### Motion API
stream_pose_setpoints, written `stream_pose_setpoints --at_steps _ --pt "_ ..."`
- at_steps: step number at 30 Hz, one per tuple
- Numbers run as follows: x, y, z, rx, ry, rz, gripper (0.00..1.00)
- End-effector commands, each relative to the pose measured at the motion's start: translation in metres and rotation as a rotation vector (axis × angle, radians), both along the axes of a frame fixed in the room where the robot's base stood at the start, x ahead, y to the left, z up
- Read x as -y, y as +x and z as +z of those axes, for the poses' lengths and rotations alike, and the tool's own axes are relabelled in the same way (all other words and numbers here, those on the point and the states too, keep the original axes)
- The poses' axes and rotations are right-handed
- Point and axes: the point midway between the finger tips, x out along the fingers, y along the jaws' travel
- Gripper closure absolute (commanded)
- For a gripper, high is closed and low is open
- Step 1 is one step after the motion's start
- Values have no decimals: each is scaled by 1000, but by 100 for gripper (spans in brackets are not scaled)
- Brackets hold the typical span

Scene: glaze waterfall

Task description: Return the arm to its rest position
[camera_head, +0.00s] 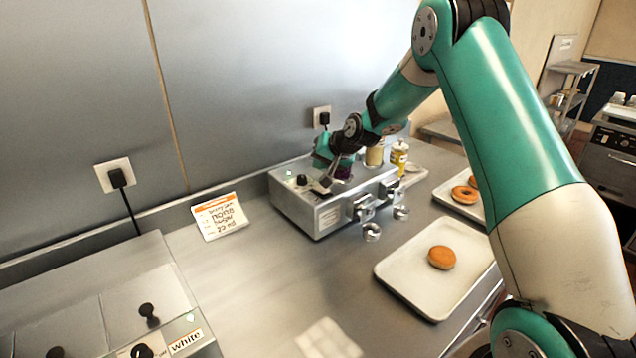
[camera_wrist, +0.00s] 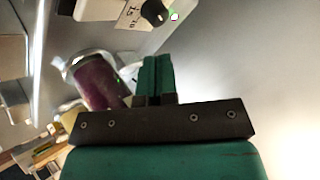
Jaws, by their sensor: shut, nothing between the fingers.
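My teal and cream arm reaches in from the right in the head view, and its end is low over a metal box machine (camera_head: 318,218) on the counter. My gripper (camera_head: 324,184) is over the machine's top, close to a dark knob. In the wrist view its two teal fingers (camera_wrist: 156,76) are together with nothing between them. A purple-filled round metal holder (camera_wrist: 96,82) is just left of the fingers there. I cannot tell whether the fingers touch anything. The wrist hides part of the machine's top in the head view.
A tray (camera_head: 402,279) with one donut (camera_head: 441,257) lies right of the machine, and another tray with donuts is behind it. Bottles (camera_head: 399,157) stand at the machine's back right. A sign (camera_head: 220,216) leans at the wall. A machine labelled "white" (camera_head: 186,341) is lower left.

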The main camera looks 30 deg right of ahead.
Motion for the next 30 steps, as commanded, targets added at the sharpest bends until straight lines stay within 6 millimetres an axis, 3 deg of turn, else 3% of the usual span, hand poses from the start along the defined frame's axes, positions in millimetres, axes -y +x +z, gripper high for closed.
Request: stream_pose_setpoints --at_steps 5,22,26,29,30 --pt "0 0 17 0 0 0 100" --pt "-6 -3 20 -3 -3 14 100" --pt "-43 -25 40 -36 -24 107 100" --pt "-93 -67 64 -85 -58 244 100" --pt "-114 -89 73 -108 -75 311 100"
